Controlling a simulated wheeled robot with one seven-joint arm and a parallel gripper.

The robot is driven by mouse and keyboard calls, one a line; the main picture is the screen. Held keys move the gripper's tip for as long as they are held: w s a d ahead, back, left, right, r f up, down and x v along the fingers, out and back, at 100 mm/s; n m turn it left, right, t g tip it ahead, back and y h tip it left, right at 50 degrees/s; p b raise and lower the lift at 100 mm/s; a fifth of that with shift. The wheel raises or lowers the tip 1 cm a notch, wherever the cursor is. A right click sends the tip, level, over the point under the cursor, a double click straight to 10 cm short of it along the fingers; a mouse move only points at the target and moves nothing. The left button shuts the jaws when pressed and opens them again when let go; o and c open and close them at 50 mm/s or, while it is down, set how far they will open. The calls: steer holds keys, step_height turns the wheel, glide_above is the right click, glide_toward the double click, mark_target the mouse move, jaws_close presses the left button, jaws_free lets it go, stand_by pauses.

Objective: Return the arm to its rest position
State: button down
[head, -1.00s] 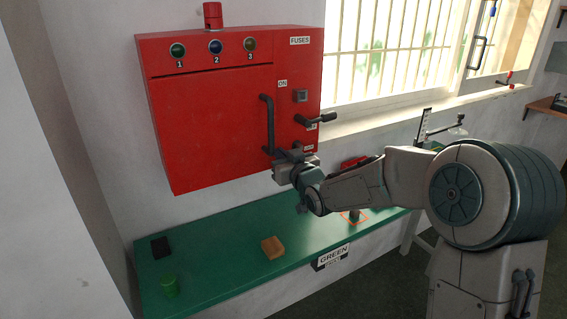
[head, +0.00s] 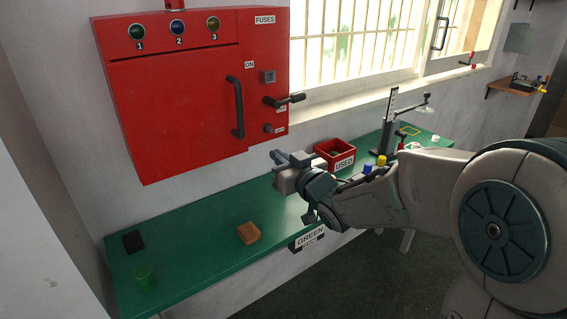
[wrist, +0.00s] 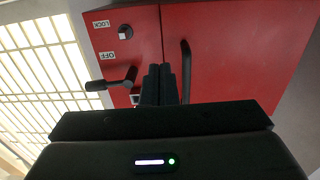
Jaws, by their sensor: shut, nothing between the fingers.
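My gripper (head: 278,157) is at the middle of the head view, in front of and below the red fuse cabinet (head: 175,105), above the green bench. Its fingers are shut with nothing between them. In the wrist view the shut fingers (wrist: 159,84) point toward the red cabinet door (wrist: 225,60), and they look apart from it. The black door handle (head: 236,107) stands to the upper left of my gripper in the head view. My arm reaches in from the right and hides part of the bench.
The green bench (head: 200,247) carries a wooden block (head: 248,233), a green cylinder (head: 145,278), a black pad (head: 132,241) and a red USED bin (head: 335,153). A black lever (head: 290,100) sticks out of the cabinet. A height gauge (head: 387,125) stands farther right. A barred window (head: 350,45) is behind.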

steer(key=s+d+f+m+g+h+p, duration=0.1)
steer(key=s+d+f+m+g+h, duration=0.15)
steer(key=s+d+h, duration=0.4)
steer(key=s+d+f+m+g+h, duration=0.2)
steer(key=d+f+m+h, duration=0.15)
steer(key=d, duration=0.65)
steer(key=s+d+f+m+g, duration=0.1)
steer(key=s+d+g, duration=0.1)
steer(key=s, duration=0.7)
steer(key=s+d+f+g+h, duration=0.1)
steer(key=s+d+f+g, duration=0.1)
steer(key=s+g, duration=0.3)
steer(key=s, duration=0.3)
steer(key=shift+s+d+f+m+p, duration=0.2)
steer(key=shift+s+f+m+p, duration=0.05)
steer(key=shift+s+m+p, duration=0.15)
